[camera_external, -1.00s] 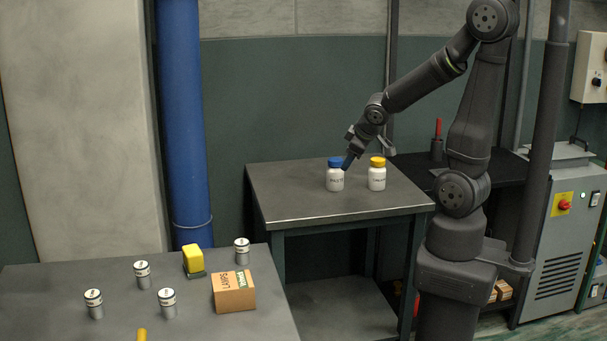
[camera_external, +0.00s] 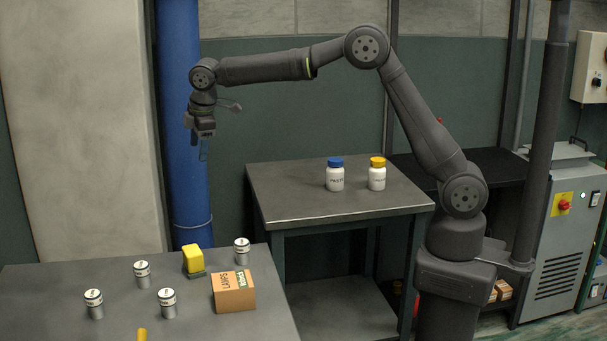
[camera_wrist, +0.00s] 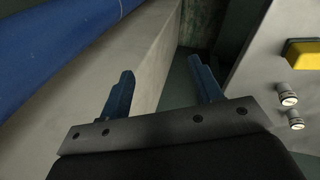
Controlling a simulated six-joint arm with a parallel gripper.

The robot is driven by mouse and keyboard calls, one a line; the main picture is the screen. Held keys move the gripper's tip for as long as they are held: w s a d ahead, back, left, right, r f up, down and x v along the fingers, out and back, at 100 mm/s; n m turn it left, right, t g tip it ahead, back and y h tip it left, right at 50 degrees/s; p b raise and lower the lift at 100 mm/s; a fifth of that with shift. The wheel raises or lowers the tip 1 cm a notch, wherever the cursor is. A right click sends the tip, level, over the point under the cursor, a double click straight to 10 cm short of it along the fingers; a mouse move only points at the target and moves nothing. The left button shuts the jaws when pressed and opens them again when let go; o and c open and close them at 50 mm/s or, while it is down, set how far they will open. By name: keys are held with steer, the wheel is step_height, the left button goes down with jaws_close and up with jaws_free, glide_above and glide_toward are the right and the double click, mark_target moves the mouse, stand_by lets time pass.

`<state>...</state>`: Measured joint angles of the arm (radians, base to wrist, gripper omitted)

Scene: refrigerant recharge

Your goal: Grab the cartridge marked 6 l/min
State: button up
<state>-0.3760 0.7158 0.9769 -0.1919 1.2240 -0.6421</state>
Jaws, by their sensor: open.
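Several small silver cartridges with white-and-black tops stand upright on the front left table. In the external view one is at the back right (camera_external: 242,251), one at the back left (camera_external: 142,274), one at the front left (camera_external: 94,303) and one at the front middle (camera_external: 168,302). Their markings are too small to read, so I cannot tell which is 6 l/min. My gripper (camera_external: 204,150) is high above the table's back edge, in front of the blue pipe, open and empty. The wrist view shows its two blue fingers (camera_wrist: 164,88) apart, with two cartridges (camera_wrist: 288,98) (camera_wrist: 295,124) to their right.
A yellow block (camera_external: 193,258) and a cardboard box (camera_external: 233,291) stand among the cartridges. A blue pipe (camera_external: 185,120) rises behind the table. A second table (camera_external: 300,205) holds a blue-capped bottle (camera_external: 335,178) and a yellow-capped bottle (camera_external: 377,178).

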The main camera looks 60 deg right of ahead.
steer(key=a+n, duration=0.2)
steer(key=a, duration=0.9)
steer(key=n+g+y, duration=0.1)
steer(key=n+g, duration=0.2)
steer(key=n, duration=0.4)
glide_above(141, 265)
step_height(141, 265, down, 3)
steer(key=f, duration=1.1)
steer(key=shift+w+d+f, duration=0.1)
steer(key=shift+w+d, duration=0.1)
steer(key=shift+d, duration=0.15)
steer(key=shift+s+a+f, duration=0.1)
steer(key=shift+a+f, duration=0.05)
steer(key=shift+f, duration=1.25)
steer(key=shift+a+f, duration=0.1)
steer(key=shift+f, duration=1.25)
steer(key=shift+c, duration=0.5)
steer(key=c, duration=1)
